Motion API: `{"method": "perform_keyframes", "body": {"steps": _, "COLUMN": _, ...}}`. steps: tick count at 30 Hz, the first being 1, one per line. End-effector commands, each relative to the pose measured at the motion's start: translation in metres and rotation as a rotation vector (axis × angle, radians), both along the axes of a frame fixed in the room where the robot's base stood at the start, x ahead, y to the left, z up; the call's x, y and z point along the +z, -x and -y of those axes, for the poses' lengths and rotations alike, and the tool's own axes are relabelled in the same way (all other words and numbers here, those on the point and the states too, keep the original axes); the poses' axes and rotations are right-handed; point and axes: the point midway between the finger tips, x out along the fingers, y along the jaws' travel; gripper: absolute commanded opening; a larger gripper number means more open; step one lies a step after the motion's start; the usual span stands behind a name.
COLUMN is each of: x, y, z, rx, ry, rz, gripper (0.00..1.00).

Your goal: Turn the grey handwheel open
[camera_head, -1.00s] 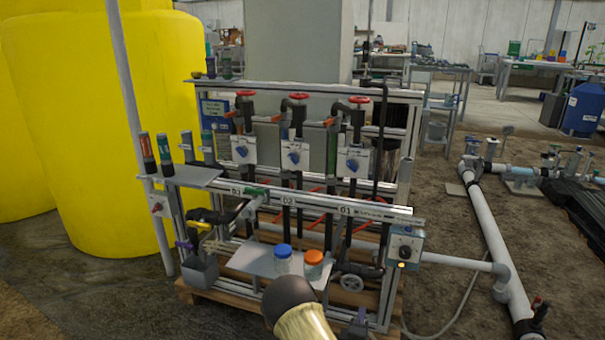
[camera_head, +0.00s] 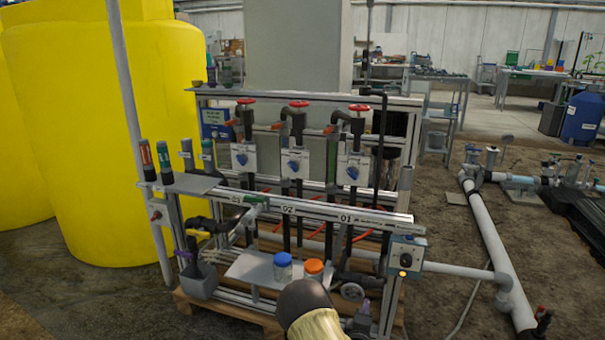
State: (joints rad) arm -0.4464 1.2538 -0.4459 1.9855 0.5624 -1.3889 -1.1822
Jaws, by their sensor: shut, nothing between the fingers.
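The grey handwheel (camera_head: 350,291) is low on the right part of the skid, to the right of the orange-lidded jar. It is small here, and its turn position cannot be read. My gripper (camera_head: 358,304) is at the bottom of the view, a small grey shape with a purplish tip. It is just below the wheel and seems to overlap its lower edge; I cannot tell whether it touches. It is shut, with nothing held. My dark, rounded arm joint and beige link stand left of it and hide part of the lower skid.
A blue-lidded jar (camera_head: 283,266) and an orange-lidded jar (camera_head: 313,270) stand on a small shelf (camera_head: 247,267) close left of the wheel. A grey control box (camera_head: 407,253) is above right. Red handwheels (camera_head: 299,104) line the top.

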Motion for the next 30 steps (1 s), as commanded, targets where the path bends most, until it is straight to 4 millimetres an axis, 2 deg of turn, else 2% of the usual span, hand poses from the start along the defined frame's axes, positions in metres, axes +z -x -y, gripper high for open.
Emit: {"method": "perform_keyframes", "body": {"steps": 30, "x": 0.0022, "y": -0.0061, "z": -0.003, "rx": 0.001, "ry": 0.0, "rz": 0.001, "gripper": 0.0}}
